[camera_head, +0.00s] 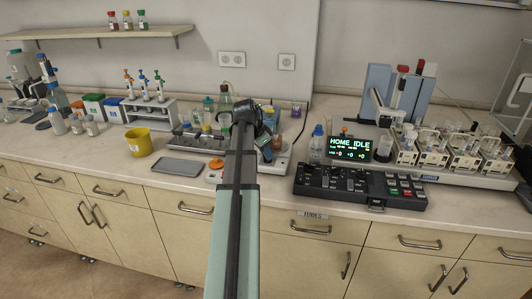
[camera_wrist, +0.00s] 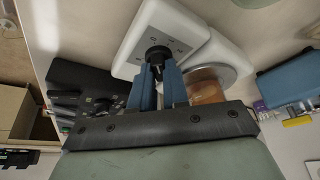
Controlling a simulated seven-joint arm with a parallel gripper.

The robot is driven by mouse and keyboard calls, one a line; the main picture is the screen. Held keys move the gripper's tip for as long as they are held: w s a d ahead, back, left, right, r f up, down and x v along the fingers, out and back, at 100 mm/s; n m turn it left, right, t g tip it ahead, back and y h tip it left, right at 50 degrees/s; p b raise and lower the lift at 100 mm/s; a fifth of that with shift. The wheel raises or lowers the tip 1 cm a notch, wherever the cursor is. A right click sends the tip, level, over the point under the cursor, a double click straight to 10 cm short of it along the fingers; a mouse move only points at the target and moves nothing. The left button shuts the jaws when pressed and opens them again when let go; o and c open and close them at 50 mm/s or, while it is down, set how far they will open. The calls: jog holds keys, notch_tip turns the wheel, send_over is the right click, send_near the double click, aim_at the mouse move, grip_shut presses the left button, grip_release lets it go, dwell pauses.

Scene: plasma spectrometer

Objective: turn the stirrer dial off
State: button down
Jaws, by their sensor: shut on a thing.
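The stirrer (camera_wrist: 135,45) is a white box with a small panel, seen at the top of the wrist view. Its black dial (camera_wrist: 158,53) is round and sits between the tips of my gripper (camera_wrist: 158,72). The two blue fingers are shut on the dial, one on each side. The dial's setting mark cannot be made out. In the head view my arm reaches over the bench to the stirrer's area, and it hides the dial and most of the stirrer.
An amber vessel (camera_wrist: 207,85) stands close right of my fingers in the wrist view. A black control panel (camera_head: 360,185) lies right of my arm. A grey tray (camera_head: 177,166) and yellow bucket (camera_head: 138,143) stand to the left. Bottles crowd the bench behind.

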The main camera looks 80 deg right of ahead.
jog(key=shift+n, duration=0.3)
jog(key=c, duration=1.1)
grip_release()
jog(key=v, duration=1.4)
jog(key=shift+s, duration=0.15)
